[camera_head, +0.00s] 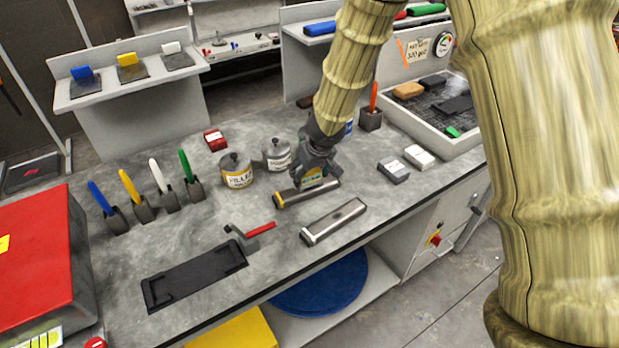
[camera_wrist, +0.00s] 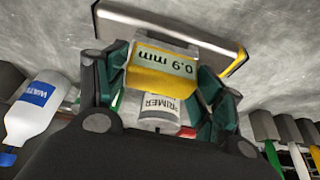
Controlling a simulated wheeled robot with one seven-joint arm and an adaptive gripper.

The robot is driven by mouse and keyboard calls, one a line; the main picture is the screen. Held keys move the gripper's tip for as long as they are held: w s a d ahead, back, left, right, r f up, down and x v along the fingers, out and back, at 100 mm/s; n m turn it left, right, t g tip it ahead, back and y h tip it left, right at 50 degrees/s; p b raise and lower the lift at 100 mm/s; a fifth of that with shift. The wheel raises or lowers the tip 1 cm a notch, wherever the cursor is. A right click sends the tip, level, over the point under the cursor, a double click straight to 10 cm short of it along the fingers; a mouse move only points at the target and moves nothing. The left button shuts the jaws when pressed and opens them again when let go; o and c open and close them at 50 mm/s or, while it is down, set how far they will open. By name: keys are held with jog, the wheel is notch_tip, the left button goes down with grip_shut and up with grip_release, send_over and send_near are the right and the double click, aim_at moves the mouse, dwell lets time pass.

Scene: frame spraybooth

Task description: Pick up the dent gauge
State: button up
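The dent gauge is a small block with a yellow face and a pale label reading "0.9 mm". It shows between the green fingers of my gripper (camera_wrist: 163,85) in the wrist view, where the gauge (camera_wrist: 160,68) appears upside down. Both fingers lie against its sides, so my gripper looks shut on it. In the head view my gripper (camera_head: 315,172) points down over the bench, and the gauge (camera_head: 311,180) shows partly at the fingertips. A bar with a yellow end (camera_head: 290,197) lies just below; any gap between it and the gauge is hard to judge.
A second metal bar (camera_head: 334,221) lies in front. Filler (camera_head: 236,172) and primer (camera_head: 277,155) cans stand close left of my gripper. A red-handled tool (camera_head: 250,232), black tray (camera_head: 194,275) and grey blocks (camera_head: 393,170) are around. Bare bench lies between them.

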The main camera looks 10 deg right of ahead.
jog(key=c, duration=0.7)
jog(key=shift+o, duration=0.2)
jog(key=shift+r, duration=0.1)
